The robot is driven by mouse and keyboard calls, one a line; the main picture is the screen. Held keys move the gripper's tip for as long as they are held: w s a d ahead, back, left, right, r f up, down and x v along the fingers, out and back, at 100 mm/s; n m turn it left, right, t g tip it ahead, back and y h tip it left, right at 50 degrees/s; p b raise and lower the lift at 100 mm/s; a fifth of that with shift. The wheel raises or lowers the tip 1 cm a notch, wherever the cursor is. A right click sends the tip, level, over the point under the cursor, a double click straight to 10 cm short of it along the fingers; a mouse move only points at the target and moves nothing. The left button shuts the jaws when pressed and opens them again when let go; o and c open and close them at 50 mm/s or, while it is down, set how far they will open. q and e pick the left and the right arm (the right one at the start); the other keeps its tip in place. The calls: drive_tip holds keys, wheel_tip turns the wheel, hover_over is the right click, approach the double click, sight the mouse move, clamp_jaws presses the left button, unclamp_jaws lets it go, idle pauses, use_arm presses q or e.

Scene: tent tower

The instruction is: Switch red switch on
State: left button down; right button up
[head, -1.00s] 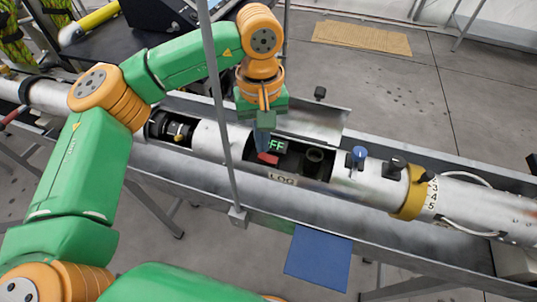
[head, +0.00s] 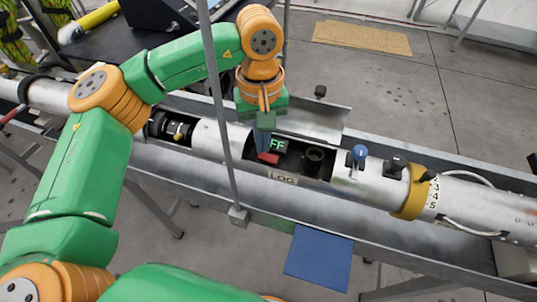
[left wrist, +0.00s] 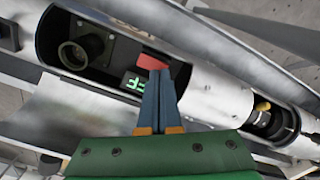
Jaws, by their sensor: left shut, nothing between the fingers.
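The red switch (head: 269,158) sits in the open bay of the silver tube (head: 218,140), beside a small dark display (head: 279,145) with green letters reading "FF", its left part covered. My left gripper (head: 264,150) reaches down into the bay from above, its fingers shut and empty. In the left wrist view the fingertips (left wrist: 157,72) are at the red switch (left wrist: 152,62) and seem to touch it. The display also shows there (left wrist: 133,84), just beside the fingers. My right gripper is not in view.
A round dark socket (head: 314,158) sits in the bay right of the display. A blue knob (head: 358,155), a black knob (head: 396,165) and a yellow ring (head: 413,192) are further right on the tube. A thin grey post (head: 222,110) stands in front of my left arm.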

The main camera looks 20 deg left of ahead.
use_arm(q)
drive_tip(key=shift+f+b, duration=0.6)
drive_tip(key=shift+f, duration=0.1)
idle(0.3)
wheel_tip(320, 180, up, 7)
drive_tip(key=p, duration=0.6)
